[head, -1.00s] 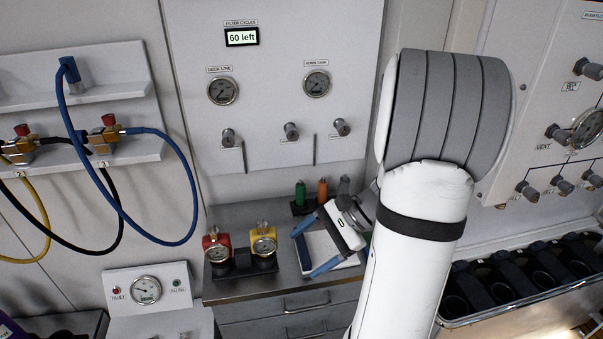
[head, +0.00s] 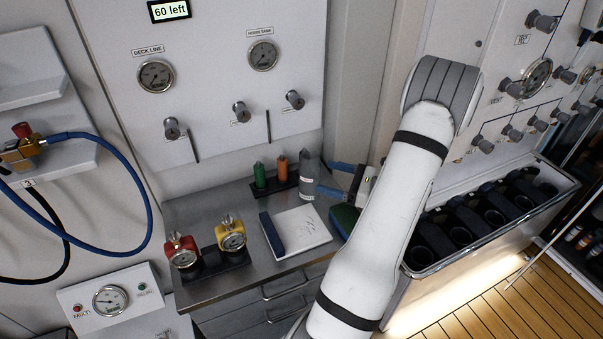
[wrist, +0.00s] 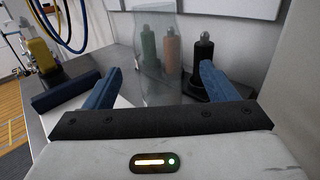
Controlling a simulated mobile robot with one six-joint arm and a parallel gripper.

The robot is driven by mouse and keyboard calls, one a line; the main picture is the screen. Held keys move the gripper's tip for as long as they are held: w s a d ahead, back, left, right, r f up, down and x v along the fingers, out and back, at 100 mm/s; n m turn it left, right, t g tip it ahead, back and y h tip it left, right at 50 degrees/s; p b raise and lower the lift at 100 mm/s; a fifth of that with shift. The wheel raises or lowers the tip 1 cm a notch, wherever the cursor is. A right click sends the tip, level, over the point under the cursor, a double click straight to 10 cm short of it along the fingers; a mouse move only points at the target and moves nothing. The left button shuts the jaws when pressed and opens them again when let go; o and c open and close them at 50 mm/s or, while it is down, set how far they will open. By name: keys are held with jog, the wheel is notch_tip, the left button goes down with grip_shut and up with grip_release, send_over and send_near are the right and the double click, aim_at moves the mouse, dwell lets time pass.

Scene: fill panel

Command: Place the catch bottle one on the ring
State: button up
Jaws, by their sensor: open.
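A clear, upright bottle (head: 307,180), which looks like the catch bottle, stands on the steel counter near the small bottle rack. It also shows, see-through, in the wrist view (wrist: 158,85). My gripper (head: 324,178) is open, its blue fingers reaching from the right toward the bottle. In the wrist view the gripper (wrist: 161,70) has the bottle ahead, roughly centred between the fingertips. I cannot tell whether the bottle is between the fingers or just beyond them. I cannot make out the ring.
The rack behind holds green (head: 260,175), orange (head: 282,167) and dark (wrist: 202,55) bottles. A white pad (head: 302,228) with a blue bar (head: 271,234) lies in front. Red (head: 182,250) and yellow (head: 231,233) gauge regulators stand left. A green object (head: 344,217) is partly behind my arm.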

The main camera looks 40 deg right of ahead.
aim_at(304, 172)
jog(key=p+x, duration=0.1)
jog(key=x, duration=0.3)
jog(key=p+x, duration=0.1)
jog(key=x, duration=0.2)
jog(key=shift+w+a+f, duration=0.25)
jog(key=shift+w, duration=0.05)
jog(key=shift+c, duration=0.3)
jog(key=c, duration=1.1)
jog(key=shift+r, duration=0.1)
